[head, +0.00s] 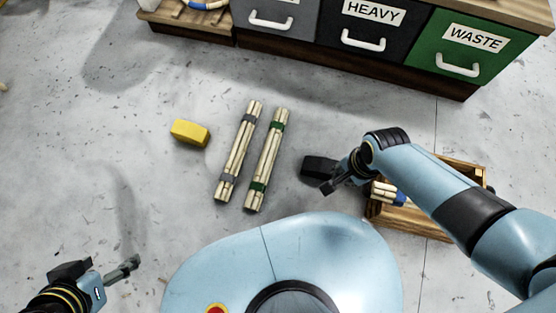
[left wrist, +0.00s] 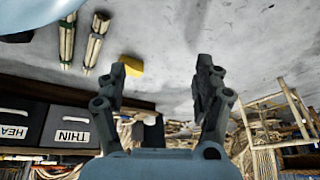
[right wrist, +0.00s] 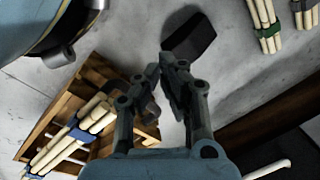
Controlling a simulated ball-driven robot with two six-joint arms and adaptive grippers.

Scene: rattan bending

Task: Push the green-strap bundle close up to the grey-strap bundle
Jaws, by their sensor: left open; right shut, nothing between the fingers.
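The green-strap bundle (head: 265,165) of pale rattan poles lies on the floor right of the grey-strap bundle (head: 238,150). They are roughly parallel, with a narrow gap between them. Both also show in the left wrist view, green-strap (left wrist: 67,42) and grey-strap (left wrist: 95,44), and partly in the right wrist view, green-strap (right wrist: 265,27) and grey-strap (right wrist: 304,13). My right gripper (head: 328,188) is shut and empty, right of the green-strap bundle and apart from it. My left gripper (head: 108,266) is open and empty at the lower left, away from both bundles.
A yellow block (head: 190,132) lies left of the grey-strap bundle. A dark block (right wrist: 188,37) lies near my right gripper. A wooden crate (head: 420,224) with blue-strapped poles stands at the right. Labelled drawers (head: 362,42) line the back. The floor between them and the bundles is clear.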

